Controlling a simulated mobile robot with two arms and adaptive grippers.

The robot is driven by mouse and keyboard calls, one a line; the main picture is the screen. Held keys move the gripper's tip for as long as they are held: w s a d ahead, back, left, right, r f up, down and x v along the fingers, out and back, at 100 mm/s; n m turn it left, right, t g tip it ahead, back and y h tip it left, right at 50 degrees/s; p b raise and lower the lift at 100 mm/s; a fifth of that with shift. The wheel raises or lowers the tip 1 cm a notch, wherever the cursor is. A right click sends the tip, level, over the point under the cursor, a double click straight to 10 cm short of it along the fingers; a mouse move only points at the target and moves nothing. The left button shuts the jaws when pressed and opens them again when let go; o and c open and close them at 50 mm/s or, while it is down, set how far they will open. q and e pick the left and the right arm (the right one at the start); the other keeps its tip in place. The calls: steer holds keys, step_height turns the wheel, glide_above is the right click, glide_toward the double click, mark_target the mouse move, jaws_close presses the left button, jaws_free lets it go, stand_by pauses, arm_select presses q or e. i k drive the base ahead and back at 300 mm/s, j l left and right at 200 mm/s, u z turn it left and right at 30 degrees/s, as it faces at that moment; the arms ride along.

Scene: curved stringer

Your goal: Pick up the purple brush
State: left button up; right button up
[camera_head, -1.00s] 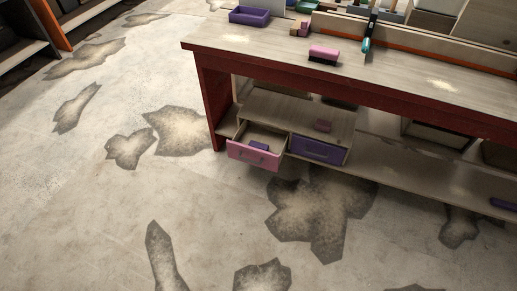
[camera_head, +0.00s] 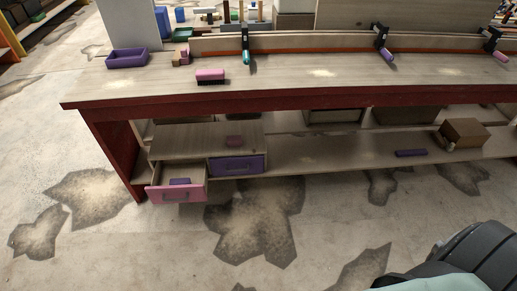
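A small flat purple object (camera_head: 411,153) lies on the lower shelf of the workbench, right of the middle. Another small purple object (camera_head: 180,182) sits in the open pink drawer (camera_head: 176,194). Both are too small to tell for certain which is the purple brush. A pink brush with dark bristles (camera_head: 210,75) rests on the bench top. Neither of my grippers is in view; a dark and teal part of mine fills the lower right corner.
The red-framed bench (camera_head: 330,98) spans the view. A shut purple drawer (camera_head: 236,165) adjoins the open one. A purple tray (camera_head: 127,58) and clamps (camera_head: 383,42) are on top. A brown box (camera_head: 464,134) sits on the lower shelf. The stained floor in front is clear.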

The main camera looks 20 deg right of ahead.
mark_target(185, 181)
steer(key=i+l, duration=0.2)
steer(key=i, duration=0.35)
steer(key=i+l, duration=0.2)
steer(key=i, duration=0.35)
